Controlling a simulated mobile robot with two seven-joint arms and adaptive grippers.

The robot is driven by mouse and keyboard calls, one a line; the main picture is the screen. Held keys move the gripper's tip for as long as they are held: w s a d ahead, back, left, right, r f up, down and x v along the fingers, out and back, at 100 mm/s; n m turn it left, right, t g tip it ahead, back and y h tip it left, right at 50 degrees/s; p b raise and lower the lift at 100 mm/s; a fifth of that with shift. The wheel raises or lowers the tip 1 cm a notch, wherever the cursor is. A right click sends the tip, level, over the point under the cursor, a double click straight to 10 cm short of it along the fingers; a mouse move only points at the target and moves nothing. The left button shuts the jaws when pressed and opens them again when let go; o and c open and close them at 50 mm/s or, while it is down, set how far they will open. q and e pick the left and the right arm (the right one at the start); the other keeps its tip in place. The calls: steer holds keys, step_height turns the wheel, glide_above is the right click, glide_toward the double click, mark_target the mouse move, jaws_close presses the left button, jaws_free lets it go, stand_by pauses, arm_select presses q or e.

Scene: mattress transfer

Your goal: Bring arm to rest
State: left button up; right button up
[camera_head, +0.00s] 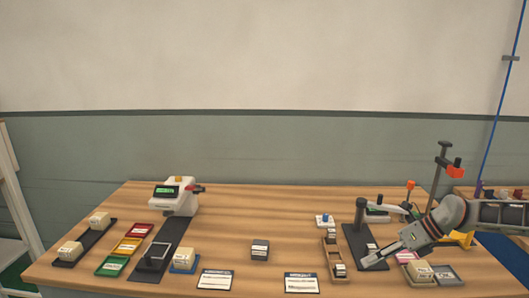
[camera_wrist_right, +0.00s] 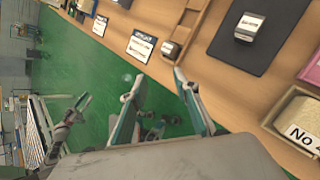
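My right gripper (camera_head: 374,259) is above the right part of the wooden table (camera_head: 225,235), its arm coming in from the right. In the right wrist view its two fingers (camera_wrist_right: 159,76) stand apart with nothing between them, against the green floor beyond the table edge. My left gripper does not show in the head view. A small grey gripper-like part (camera_wrist_right: 68,125) at the left of the right wrist view may be mine on the left; its fingers are too small to judge.
Beside the right gripper are a black stand (camera_head: 360,240), a wooden tray (camera_head: 328,262) and a pink tray (camera_head: 402,257). Label cards (camera_head: 301,283) lie at the front edge. A white device (camera_head: 176,196), coloured trays (camera_head: 127,246) and pale blocks (camera_head: 70,250) stand left. The back middle is clear.

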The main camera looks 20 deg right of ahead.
steer(key=a+f+m+t+y, duration=0.15)
steer(key=a+f+m, duration=0.25)
steer(key=a, duration=0.6)
steer(key=w+a+f+m+t+y, duration=0.15)
steer(key=a+f+m, duration=0.25)
steer(key=a, duration=0.5)
steer(key=a+f+m+t+y, duration=0.15)
steer(key=a+f+m, duration=0.3)
steer(key=a, duration=0.55)
steer(key=s+a+f+m+h, duration=0.2)
steer(key=s+f+m+h, duration=0.2)
steer(key=m, duration=0.6)
steer(key=s+a+f+m+h, duration=0.3)
steer(key=s+f+m+h, duration=0.1)
steer(key=s+f+m, duration=0.4)
steer(key=s+m, duration=0.2)
steer(key=shift+a+m+t, duration=0.35)
